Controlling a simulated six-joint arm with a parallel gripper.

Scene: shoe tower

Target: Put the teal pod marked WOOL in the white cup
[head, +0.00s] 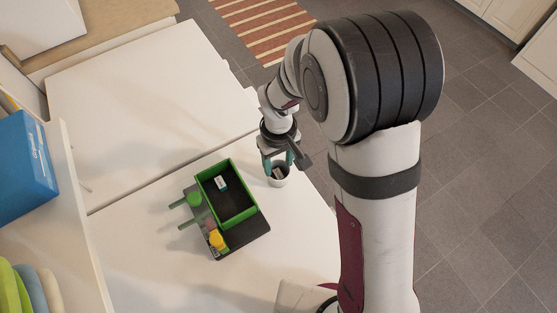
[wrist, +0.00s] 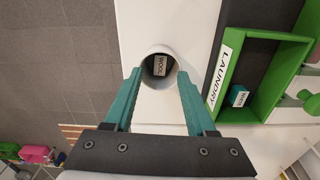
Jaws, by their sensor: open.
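The white cup (head: 279,182) stands on the white table to the right of the green-edged tray. In the wrist view the cup (wrist: 147,82) is seen from above, with a pod (wrist: 159,66) inside it. The label on that pod reads WOOL; its sides are in shadow. My gripper (head: 277,166) is open and empty above the cup. In the wrist view its teal fingers (wrist: 158,78) are spread to either side of the cup's mouth, apart from the pod.
The green-edged tray (head: 235,221), labelled LAUNDRY, holds another teal pod (wrist: 239,97) with a white label too small to read. Green and yellow items (head: 217,239) sit at its left side. A blue box (head: 24,170) stands far left. The table behind the tray is clear.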

